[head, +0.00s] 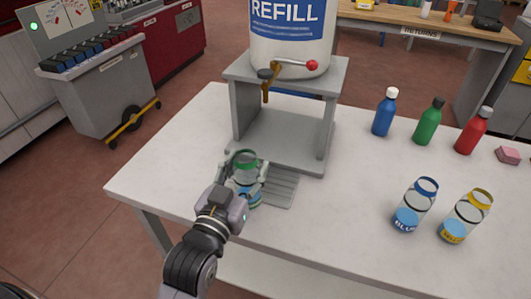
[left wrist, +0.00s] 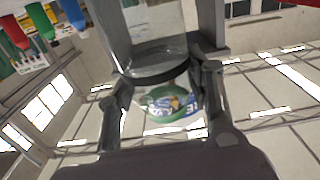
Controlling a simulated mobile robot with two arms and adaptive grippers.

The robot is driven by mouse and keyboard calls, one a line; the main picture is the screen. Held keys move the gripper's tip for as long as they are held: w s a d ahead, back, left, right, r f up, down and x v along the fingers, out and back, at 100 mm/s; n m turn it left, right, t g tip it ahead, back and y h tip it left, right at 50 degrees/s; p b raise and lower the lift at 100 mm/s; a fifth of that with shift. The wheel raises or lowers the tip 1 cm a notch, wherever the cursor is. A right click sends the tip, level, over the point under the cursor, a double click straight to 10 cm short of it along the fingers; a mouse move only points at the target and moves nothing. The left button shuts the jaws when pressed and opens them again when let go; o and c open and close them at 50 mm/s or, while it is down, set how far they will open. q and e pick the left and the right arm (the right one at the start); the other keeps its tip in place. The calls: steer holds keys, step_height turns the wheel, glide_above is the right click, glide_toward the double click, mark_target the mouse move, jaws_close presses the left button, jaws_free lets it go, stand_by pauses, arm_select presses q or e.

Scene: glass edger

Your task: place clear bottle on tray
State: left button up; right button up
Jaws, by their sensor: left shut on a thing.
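The clear bottle (head: 246,172) has a green ring at its neck and a blue band low down. My left gripper (head: 247,186) is shut around its side and holds it about upright; the fingers also show on either side of it in the left wrist view (left wrist: 165,72). The grey ribbed tray (head: 282,191) lies on the white table in front of the dispenser stand. The bottle is at the tray's left part; I cannot tell whether its base touches the tray. My right gripper is not in view.
The refill tank (head: 290,45) with its tap (head: 285,68) stands on a grey stand (head: 235,72) behind the tray. Two clear bottles, blue-ringed (head: 413,205) and yellow-ringed (head: 465,215), stand at right. Blue, green and red bottles stand behind them. The table (head: 330,225) between is clear.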

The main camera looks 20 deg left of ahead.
arm_select(q)
steer(key=w+f+p, duration=0.2)
steer(key=w+f, duration=0.1)
steer(key=w, duration=0.9)
steer(key=shift+f, duration=0.25)
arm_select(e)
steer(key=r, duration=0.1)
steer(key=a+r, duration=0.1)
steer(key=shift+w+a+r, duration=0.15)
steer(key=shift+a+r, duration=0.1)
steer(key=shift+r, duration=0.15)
arm_select(q)
steer(key=shift+w+d, duration=0.1)
steer(key=shift+f, duration=0.15)
steer(key=o, duration=1.2)
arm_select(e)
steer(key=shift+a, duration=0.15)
